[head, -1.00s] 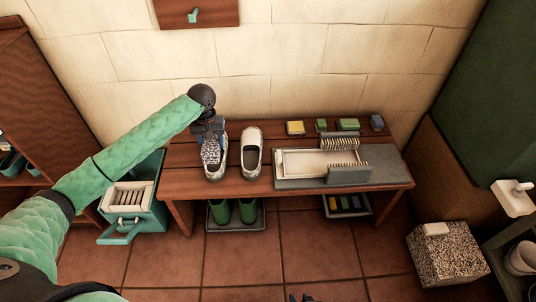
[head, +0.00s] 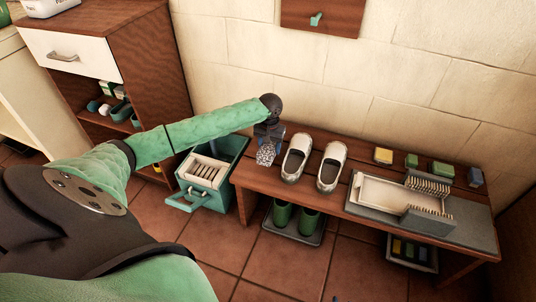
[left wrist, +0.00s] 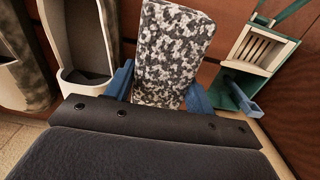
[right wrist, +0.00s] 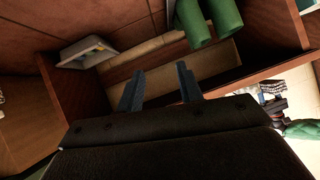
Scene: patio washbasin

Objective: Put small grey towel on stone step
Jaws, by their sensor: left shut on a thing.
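My left gripper (head: 267,142) is shut on a speckled grey, white and black padded slab, which I take for the small grey towel (head: 265,156). It is at the left end of the wooden bench, left of the pale shoes. In the left wrist view the towel (left wrist: 170,50) stands out between blue fingers (left wrist: 160,92). I cannot tell whether it clears the bench. My right gripper (right wrist: 159,90) shows only in its wrist view, open and empty. The stone step is not in view now; a speckled block stood at the lower right in the earlier head view.
The wooden bench (head: 255,182) bears two shoes (head: 332,165), a grey slab with a white tray (head: 390,194) and several small blocks. Green boots (head: 283,213) stand below. A teal bin (head: 190,197) stands left of the bench, near a wooden cabinet (head: 150,60). Tiled floor in front is clear.

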